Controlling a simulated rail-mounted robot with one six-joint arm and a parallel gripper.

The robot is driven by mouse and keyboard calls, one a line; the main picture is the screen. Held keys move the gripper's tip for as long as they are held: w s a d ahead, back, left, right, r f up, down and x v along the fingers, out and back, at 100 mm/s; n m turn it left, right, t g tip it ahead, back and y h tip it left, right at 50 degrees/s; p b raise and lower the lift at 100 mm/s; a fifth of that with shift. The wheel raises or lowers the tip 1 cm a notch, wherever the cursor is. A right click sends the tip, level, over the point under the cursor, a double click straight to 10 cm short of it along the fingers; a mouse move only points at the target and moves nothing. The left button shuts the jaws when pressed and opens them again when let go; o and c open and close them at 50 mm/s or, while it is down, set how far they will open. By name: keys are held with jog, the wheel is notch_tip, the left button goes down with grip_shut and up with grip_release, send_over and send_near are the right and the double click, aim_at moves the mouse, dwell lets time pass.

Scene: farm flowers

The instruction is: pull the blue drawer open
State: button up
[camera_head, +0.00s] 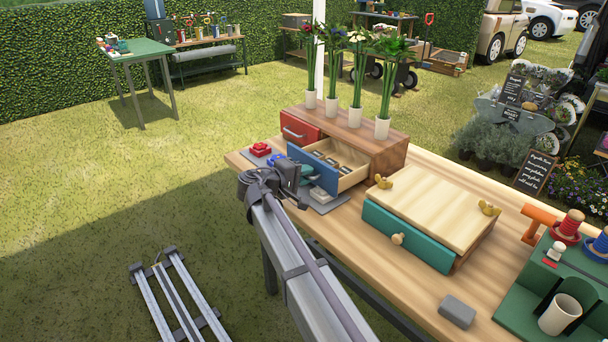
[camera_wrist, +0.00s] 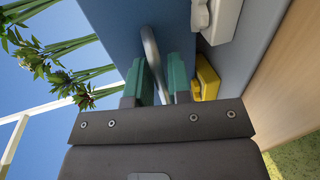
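The blue drawer (camera_head: 312,174) sticks well out of the wooden cabinet (camera_head: 358,143) in the head view, with its inside and several small items showing. In the wrist view, its blue front (camera_wrist: 130,28) is close ahead, with a curved silver handle (camera_wrist: 150,48). My gripper (camera_head: 291,184) is at the drawer front in the head view, hiding the handle there.
A red drawer (camera_head: 299,130) is closed left of the blue one. Vases with flowers stand on the cabinet. A grey mat (camera_head: 327,206) with small blocks lies under the open drawer. A wooden box with a teal drawer (camera_head: 408,238) stands to the right. Grass lies open to the left.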

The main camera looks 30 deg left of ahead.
jog(key=p+v, duration=0.2)
jog(key=v, duration=0.8)
jog(key=shift+s, duration=0.35)
jog(key=shift+a+r, duration=0.1)
